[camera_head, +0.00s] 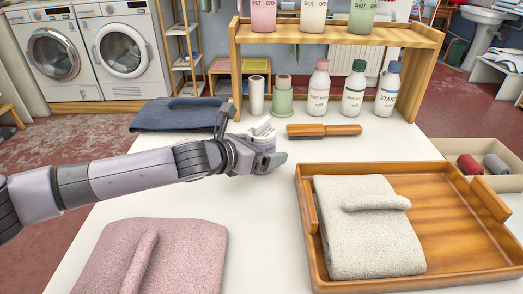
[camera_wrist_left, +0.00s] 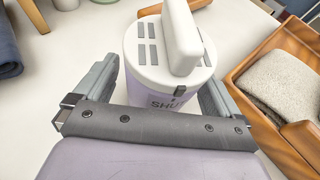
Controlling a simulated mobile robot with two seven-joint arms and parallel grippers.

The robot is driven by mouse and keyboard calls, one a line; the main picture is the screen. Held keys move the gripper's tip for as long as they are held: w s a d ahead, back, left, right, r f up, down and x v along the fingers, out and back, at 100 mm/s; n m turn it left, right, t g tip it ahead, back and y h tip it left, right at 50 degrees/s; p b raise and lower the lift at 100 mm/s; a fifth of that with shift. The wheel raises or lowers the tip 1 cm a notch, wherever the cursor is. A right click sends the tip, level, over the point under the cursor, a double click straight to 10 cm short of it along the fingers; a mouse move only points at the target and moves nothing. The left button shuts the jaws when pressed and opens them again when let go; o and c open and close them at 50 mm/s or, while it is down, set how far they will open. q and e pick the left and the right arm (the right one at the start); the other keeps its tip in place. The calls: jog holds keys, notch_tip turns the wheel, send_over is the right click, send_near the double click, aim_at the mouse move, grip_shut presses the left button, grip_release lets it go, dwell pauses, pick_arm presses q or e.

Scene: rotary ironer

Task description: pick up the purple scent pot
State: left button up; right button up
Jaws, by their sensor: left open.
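The purple scent pot (camera_wrist_left: 160,92) stands upright between the fingers of my left gripper (camera_wrist_left: 160,85) in the left wrist view. It has a white vented lid with a raised white handle, and lettering reading "SHU" shows on its side. The fingers are open on either side of it; I cannot tell whether either touches it. In the head view the pot (camera_head: 264,131) is mostly hidden behind my left gripper (camera_head: 262,152), on the white table left of the wooden tray. My right gripper is not in view.
A wooden tray (camera_head: 440,170) with a folded speckled cloth (camera_head: 365,235) lies to the right. A brush (camera_head: 325,130) lies behind the gripper. A wooden shelf (camera_head: 335,36) stands at the back, with bottles (camera_head: 354,88) beneath. Folded pink (camera_head: 190,255) and blue (camera_head: 165,116) cloths lie left.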

aim_at(261, 121)
pick_arm(q)
jog(key=shift+w+d+f, duration=0.1)
jog(key=c, duration=1.1)
notch_tip(261, 121, up, 10)
jog(key=shift+r, duration=0.1)
notch_tip(261, 121, down, 7)
jog(key=shift+f, duration=0.1)
dwell(0.5)
